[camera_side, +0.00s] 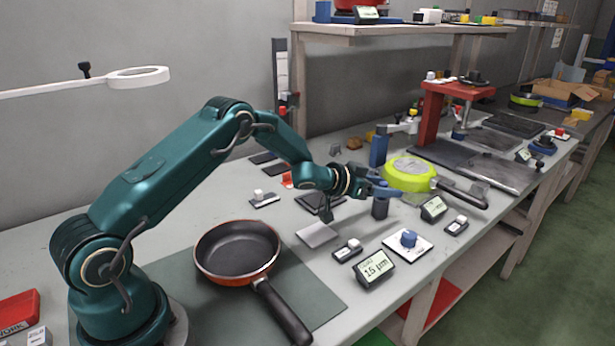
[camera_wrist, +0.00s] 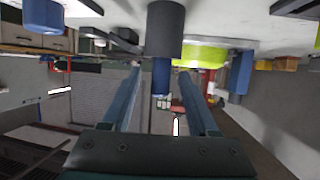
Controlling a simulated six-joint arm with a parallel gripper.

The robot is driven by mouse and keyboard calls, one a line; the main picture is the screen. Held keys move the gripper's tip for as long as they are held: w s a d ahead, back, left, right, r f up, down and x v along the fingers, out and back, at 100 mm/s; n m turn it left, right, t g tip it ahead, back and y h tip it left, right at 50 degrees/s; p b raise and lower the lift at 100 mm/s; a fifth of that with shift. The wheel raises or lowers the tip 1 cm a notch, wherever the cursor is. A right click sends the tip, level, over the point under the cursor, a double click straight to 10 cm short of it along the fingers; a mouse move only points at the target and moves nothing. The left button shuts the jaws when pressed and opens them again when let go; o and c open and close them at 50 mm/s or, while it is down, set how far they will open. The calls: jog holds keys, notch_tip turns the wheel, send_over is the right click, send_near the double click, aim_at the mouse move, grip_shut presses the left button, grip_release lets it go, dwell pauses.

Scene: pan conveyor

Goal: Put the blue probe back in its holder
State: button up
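The blue probe (camera_wrist: 161,76) shows in the wrist view, lined up with a dark grey cylinder (camera_wrist: 165,30) that looks like its holder. The wrist picture is upside down, with the bench at the top, so the blue part stands above the dark cylinder. In the side view the dark cylinder (camera_side: 380,208) stands upright on the bench under my gripper (camera_side: 388,191). My gripper's two blue fingers (camera_wrist: 160,85) lie on either side of the probe, with a visible gap at each side. How deep the probe sits in the cylinder is hidden.
A lime-green pan (camera_side: 408,173) lies just beyond my gripper. A display (camera_side: 375,268) and a blue knob on a white plate (camera_side: 408,240) are in front. A blue post (camera_side: 378,150) stands behind. An orange-rimmed dark pan (camera_side: 238,250) rests on the grey mat (camera_side: 320,285).

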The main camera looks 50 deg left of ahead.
jog(key=shift+s, duration=0.15)
jog(key=shift+v, duration=2.45)
jog(key=shift+r, duration=0.1)
jog(key=d+r+t, duration=0.2)
jog(key=d+r, duration=0.2)
jog(key=r, duration=1)
jog(key=s+r+n+y, duration=0.1)
jog(key=s+r+y, duration=0.2)
jog(key=s+r, duration=0.45)
jog(key=s+d+f+g, duration=0.2)
jog(key=s+f+g, duration=0.3)
jog(key=s, duration=0.7)
jog(key=s+d+f+g, duration=0.2)
jog(key=s+f+g, duration=0.2)
jog(key=s, duration=0.9)
notch_tip(320, 180, down, 3)
jog(key=shift+s+d+f+n+g+h, duration=0.15)
jog(key=shift+s+f+n+g+h, duration=0.1)
jog(key=shift+n+g+h, duration=0.15)
